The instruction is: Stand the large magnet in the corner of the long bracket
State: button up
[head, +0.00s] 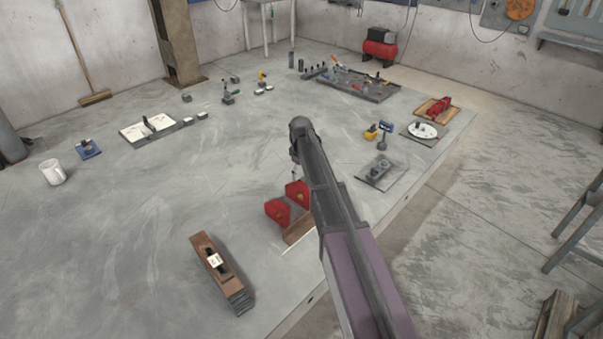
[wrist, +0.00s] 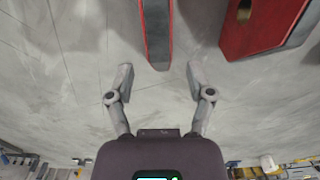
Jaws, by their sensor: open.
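Two red magnets with dark edges stand on the grey surface beside my arm in the head view, a left one (head: 278,210) and a right one (head: 297,192). I cannot tell which is the large one. In the wrist view, one magnet (wrist: 156,32) shows edge-on just beyond my gripper (wrist: 159,68), in line with the gap; the other magnet (wrist: 262,30) is at right. The gripper is open and empty. Another brown piece (head: 297,229) is partly hidden by my arm.
A dark plate with small parts (head: 381,174) lies right of my arm. A white mug (head: 53,172) and a white board (head: 148,130) are at left. A dark tray of tools (head: 350,84) is at the back. The left middle of the surface is clear.

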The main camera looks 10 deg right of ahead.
jog(key=shift+r+p, duration=3.05)
jog(key=shift+r, duration=0.3)
jog(key=s+m, duration=0.7)
jog(key=s, duration=2.2)
jog(key=shift+s+d, duration=0.15)
jog(key=shift+d, duration=0.05)
jog(key=shift+o, duration=0.4)
jog(key=w+n, duration=0.2)
jog(key=w, duration=0.7)
jog(key=w+n, duration=0.2)
jog(key=w, duration=0.7)
jog(key=w+n, duration=0.3)
jog(key=w, duration=0.7)
jog(key=shift+d+r+p, duration=0.3)
jog(key=shift+r+p, duration=0.05)
jog(key=shift+f, duration=0.25)
